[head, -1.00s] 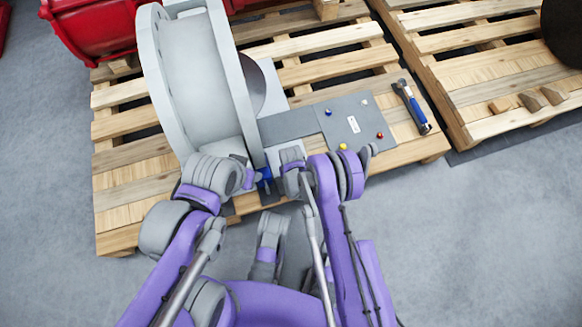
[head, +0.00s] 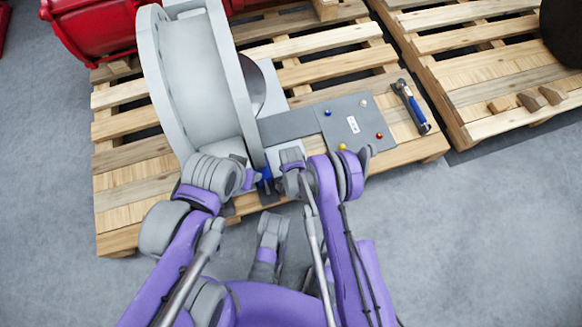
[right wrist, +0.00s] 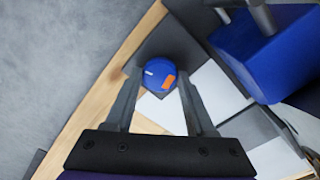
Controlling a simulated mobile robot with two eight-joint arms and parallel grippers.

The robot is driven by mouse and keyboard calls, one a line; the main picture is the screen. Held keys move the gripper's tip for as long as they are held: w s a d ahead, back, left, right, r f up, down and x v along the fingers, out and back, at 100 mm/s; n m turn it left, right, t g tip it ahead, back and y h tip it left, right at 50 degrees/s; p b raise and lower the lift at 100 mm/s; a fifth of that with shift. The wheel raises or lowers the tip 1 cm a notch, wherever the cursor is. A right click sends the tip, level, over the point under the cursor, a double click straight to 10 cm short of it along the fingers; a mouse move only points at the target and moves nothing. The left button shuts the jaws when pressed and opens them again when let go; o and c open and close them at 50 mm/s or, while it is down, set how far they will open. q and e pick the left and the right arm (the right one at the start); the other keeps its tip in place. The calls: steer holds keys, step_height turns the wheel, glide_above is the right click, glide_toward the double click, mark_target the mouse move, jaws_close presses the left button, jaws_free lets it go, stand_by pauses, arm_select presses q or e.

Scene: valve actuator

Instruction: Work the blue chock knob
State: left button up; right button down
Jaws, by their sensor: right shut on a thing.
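The blue chock knob (right wrist: 158,70) shows in the right wrist view as a round blue cap with a white mark and an orange mark. My right gripper (right wrist: 160,88) has one finger on each side of it and is shut on it. In the head view my right wrist hides the knob. My left arm ends at the left gripper (head: 250,180), beside a small blue part (head: 265,180) at the foot of the big grey wheel; its fingers cannot be made out.
A large blue block (right wrist: 268,50) stands close by the right gripper. The grey wheel housing (head: 195,85) rises on the pallet. A grey panel (head: 352,122) with small coloured knobs and a blue-handled tool (head: 411,106) lie to the right. A red machine (head: 90,27) stands behind left.

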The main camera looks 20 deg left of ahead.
steer(key=shift+m, duration=0.5)
steer(key=shift+c, duration=1.2)
jaws_free()
steer(key=shift+r, duration=0.1)
step_height(320, 180, up, 11)
steer(key=p, duration=0.2)
steer(key=shift+p, duration=0.35)
